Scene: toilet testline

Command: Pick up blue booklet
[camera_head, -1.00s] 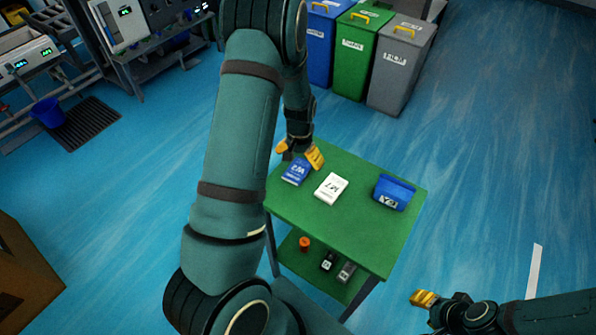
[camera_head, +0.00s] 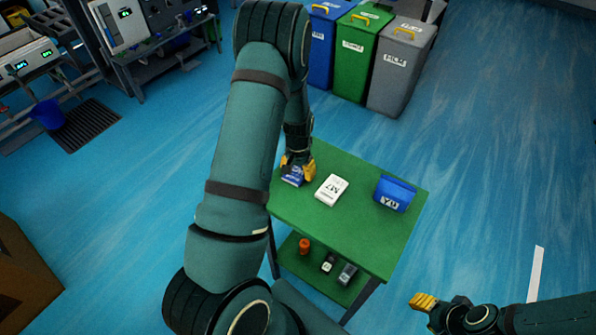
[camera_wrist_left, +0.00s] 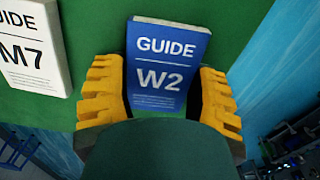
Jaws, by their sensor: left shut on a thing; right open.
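The blue booklet (camera_head: 292,180) lies at the left edge of the green table top (camera_head: 350,235). In the left wrist view the blue booklet (camera_wrist_left: 166,60) reads "GUIDE W2". My left gripper (camera_head: 297,170) is over it from above, with its yellow fingers shut on the booklet's two sides. The left wrist view shows the left gripper (camera_wrist_left: 163,98) with one finger at each side edge of the booklet. My right gripper (camera_head: 424,301) is open and empty, off the table's front right.
A white booklet (camera_head: 331,190) marked M7 lies close to the right of the blue one. A blue box (camera_head: 394,194) stands further right. The lower shelf (camera_head: 318,278) holds several small items. Blue, green and grey bins (camera_head: 398,70) stand behind the table.

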